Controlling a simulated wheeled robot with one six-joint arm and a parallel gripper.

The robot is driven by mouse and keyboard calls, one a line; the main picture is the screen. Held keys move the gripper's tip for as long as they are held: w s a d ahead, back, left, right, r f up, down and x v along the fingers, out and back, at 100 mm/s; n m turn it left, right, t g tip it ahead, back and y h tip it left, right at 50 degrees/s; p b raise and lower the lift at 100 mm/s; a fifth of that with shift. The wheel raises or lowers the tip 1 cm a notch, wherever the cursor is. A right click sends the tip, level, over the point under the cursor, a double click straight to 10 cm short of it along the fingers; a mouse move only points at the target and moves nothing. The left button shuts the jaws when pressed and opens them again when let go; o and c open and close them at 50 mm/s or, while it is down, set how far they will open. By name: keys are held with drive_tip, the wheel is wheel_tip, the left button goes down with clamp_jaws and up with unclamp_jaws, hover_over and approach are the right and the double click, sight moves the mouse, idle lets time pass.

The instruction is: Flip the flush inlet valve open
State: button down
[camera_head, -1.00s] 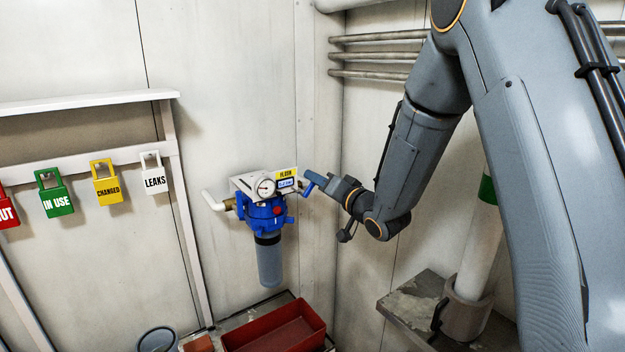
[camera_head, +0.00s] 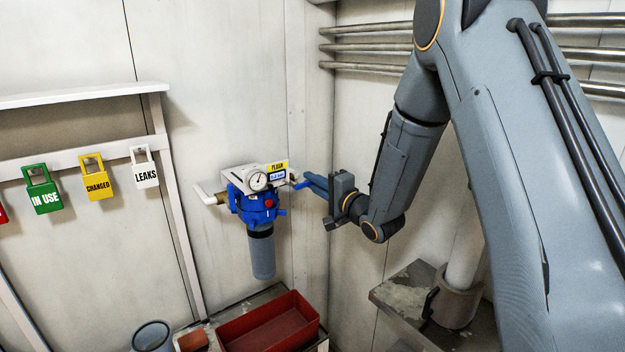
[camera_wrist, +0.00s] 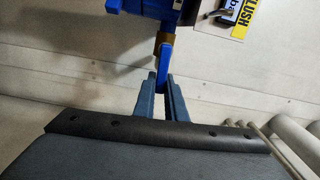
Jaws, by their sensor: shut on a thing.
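The flush filter unit (camera_head: 258,205) hangs on the wall, with a blue head, a round gauge, a grey bowl below and a yellow FLUSH label (camera_head: 278,167). The label also shows in the wrist view (camera_wrist: 243,22). The blue valve handle (camera_wrist: 162,68) hangs from a brass fitting (camera_wrist: 165,44) at the unit's side. My gripper (camera_head: 308,182) is at the right of the unit. In the wrist view its fingers (camera_wrist: 160,88) are shut on the blue handle's end, which lies between the tips. The fingers hide part of the handle in the head view.
Padlock-shaped tags, green (camera_head: 42,190), yellow (camera_head: 96,177) and white (camera_head: 144,168), hang on a rail at left. A red tray (camera_head: 268,322) stands below the unit. Grey pipes (camera_head: 370,48) run along the right wall behind my arm.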

drive_tip(key=shift+f+m, duration=0.2)
drive_tip(key=shift+m, duration=0.2)
drive_tip(key=c, duration=2.1)
unclamp_jaws()
drive_tip(key=shift+d, duration=0.1)
drive_tip(key=b+v, duration=0.2)
drive_tip(key=v, duration=0.5)
drive_tip(key=shift+s+d, duration=0.2)
drive_tip(key=shift+s, duration=0.1)
